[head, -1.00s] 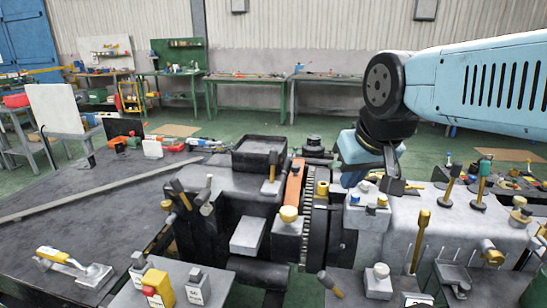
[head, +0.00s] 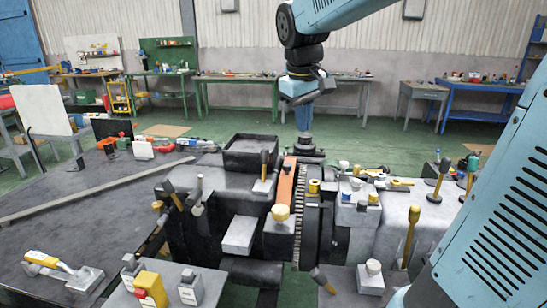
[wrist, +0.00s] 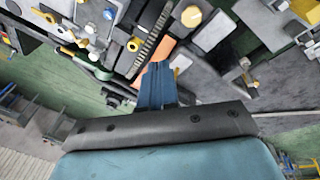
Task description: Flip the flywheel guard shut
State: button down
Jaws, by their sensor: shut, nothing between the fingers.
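The flywheel (head: 302,212) is a dark wheel with a toothed rim, in the middle of the machine. An orange strip (head: 286,185), which looks like the guard, stands along its left side and leaves the teeth exposed; its hinge is not clear. In the wrist view the teeth (wrist: 153,40) and the orange strip (wrist: 181,57) lie beyond my fingertips. My gripper (head: 304,134) points down at the far end of the flywheel, its blue fingers shut and empty. The fingers (wrist: 155,68) also show closed together in the wrist view. Whether they touch anything is unclear.
A black open tray (head: 250,152) stands left of the flywheel's far end. Yellow knobs and upright levers (head: 411,238) crowd the blocks on both sides. A grey bench (head: 70,215) extends left. Green floor lies behind, before the workbenches.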

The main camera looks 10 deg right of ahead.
jog(key=w+f+n+g, duration=0.1)
jog(key=w+f, duration=0.3)
jog(key=w, duration=0.6)
jog(key=w+a+f+n+g+h, duration=0.1)
jog(key=w+f+n+g, duration=0.1)
jog(key=w, duration=0.7)
jog(key=w+a+f+n+g+h, duration=0.1)
jog(key=w+f+n+g, duration=0.1)
jog(key=w+f, duration=0.5)
jog(key=w+n, duration=0.1)
jog(key=w, duration=0.2)
jog(key=shift+w+a, duration=0.25)
jog(key=shift+w, duration=0.05)
jog(key=shift+f, duration=0.1)
send_near(293, 173)
jog(key=a+f, duration=0.2)
jog(key=shift+s+a+f, duration=0.1)
jog(key=shift+a+f, duration=0.25)
jog(key=d, duration=0.1)
jog(key=s+d, duration=0.1)
jog(key=d, duration=0.1)
jog(key=s+d, duration=0.1)
jog(key=d, duration=0.1)
jog(key=shift+s+d, duration=0.2)
jog(key=shift+d, duration=0.05)
